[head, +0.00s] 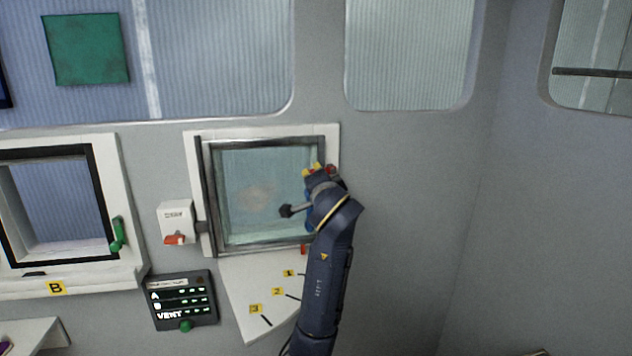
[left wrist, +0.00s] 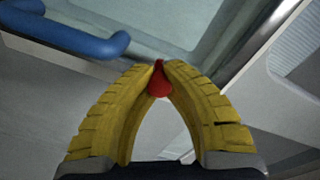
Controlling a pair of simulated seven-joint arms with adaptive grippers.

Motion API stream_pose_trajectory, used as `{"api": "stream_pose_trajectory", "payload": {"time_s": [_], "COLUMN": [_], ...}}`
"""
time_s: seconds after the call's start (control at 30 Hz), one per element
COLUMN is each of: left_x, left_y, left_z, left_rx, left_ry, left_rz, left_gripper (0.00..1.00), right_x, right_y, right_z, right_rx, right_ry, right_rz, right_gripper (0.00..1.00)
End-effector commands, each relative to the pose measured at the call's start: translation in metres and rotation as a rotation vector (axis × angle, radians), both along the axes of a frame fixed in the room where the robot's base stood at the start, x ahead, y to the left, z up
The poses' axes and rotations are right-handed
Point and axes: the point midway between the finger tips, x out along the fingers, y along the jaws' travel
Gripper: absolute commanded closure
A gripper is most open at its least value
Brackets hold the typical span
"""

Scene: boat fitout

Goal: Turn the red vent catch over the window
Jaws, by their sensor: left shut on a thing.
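The window (head: 262,190) has a dark frame set in a white surround. My left arm comes up from below, and its gripper (head: 318,168) is at the upper right of the window frame. Red parts of the catch (head: 331,169) show beside the yellow fingers. In the left wrist view, the gripper's yellow fingertips (left wrist: 160,68) are closed together on the red catch (left wrist: 159,83). Most of the catch is hidden by the fingers, so its turn angle cannot be told. My right gripper is not in view.
A blue handle (left wrist: 90,38) is close to the left finger. A white box with a red switch (head: 174,239) is left of the window. A dark VENT panel (head: 183,300) and a numbered white plate (head: 245,285) are below. Another window has a green handle (head: 117,236).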

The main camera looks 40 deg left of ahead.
Motion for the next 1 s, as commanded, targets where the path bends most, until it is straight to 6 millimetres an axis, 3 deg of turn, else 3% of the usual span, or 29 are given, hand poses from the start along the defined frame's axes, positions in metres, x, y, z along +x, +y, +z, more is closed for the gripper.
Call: {"api": "stream_pose_trajectory", "payload": {"time_s": [0.8,0.83,1.0], "left_x": [0.0035,0.0035,0.0027], "left_y": [-0.0050,-0.0050,-0.0039], "left_z": [0.0071,0.0072,0.0067], "left_rx": [0.072,0.072,0.072], "left_ry": [0.084,0.084,0.086], "left_rz": [-0.015,-0.015,-0.011], "left_gripper": [1.00,0.89,0.69], "right_x": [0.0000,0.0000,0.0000], "right_y": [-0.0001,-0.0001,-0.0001], "right_z": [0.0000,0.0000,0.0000], "right_rx": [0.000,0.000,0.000], "right_ry": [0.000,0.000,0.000], "right_rz": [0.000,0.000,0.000], "right_gripper": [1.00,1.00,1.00]}}
